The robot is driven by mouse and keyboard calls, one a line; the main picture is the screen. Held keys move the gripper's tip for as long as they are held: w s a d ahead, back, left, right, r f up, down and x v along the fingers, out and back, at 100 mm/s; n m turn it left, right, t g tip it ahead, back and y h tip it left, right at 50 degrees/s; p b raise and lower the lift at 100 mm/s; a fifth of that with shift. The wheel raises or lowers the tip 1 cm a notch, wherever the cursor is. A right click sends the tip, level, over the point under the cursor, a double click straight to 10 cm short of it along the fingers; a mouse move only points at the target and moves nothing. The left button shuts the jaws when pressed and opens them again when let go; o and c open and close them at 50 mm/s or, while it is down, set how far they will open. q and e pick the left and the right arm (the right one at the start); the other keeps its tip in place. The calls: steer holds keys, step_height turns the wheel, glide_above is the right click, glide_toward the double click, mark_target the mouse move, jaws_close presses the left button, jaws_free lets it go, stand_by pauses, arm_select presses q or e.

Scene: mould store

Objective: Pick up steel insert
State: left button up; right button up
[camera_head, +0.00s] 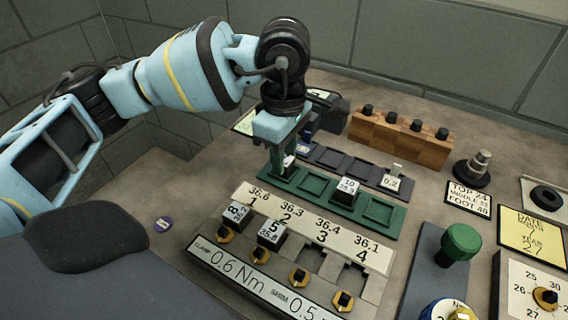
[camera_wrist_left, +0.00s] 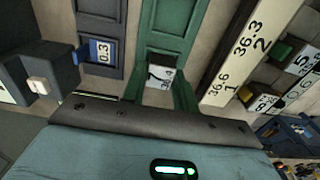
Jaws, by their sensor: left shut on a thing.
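My left gripper (camera_head: 283,160) reaches down at the left end of the green tray (camera_head: 373,211). It is shut on a small steel insert (camera_head: 289,161) with a white label; in the left wrist view the insert (camera_wrist_left: 160,76) reads 7 and about 36.4. The insert is at the tray's end compartment; I cannot tell if it touches the floor. Another steel insert (camera_head: 347,190), marked 10, sits in the green tray. Inserts marked 8 (camera_head: 237,215) and 5 (camera_head: 271,232) stand at positions 1 and 2 of the numbered holder (camera_head: 322,227). My right gripper is not in view.
A dark tray (camera_head: 328,157) with a 0.2 piece (camera_head: 391,182) lies behind the green tray. A wooden block with black knobs (camera_head: 400,138) stands at the back. A green knob (camera_head: 459,242) stands at the right. Positions 3 and 4 of the holder are empty.

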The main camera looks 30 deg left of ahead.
arm_select(q)
jaws_close()
steer(key=shift+r, duration=0.1)
step_height(320, 180, up, 10)
stand_by(0.3)
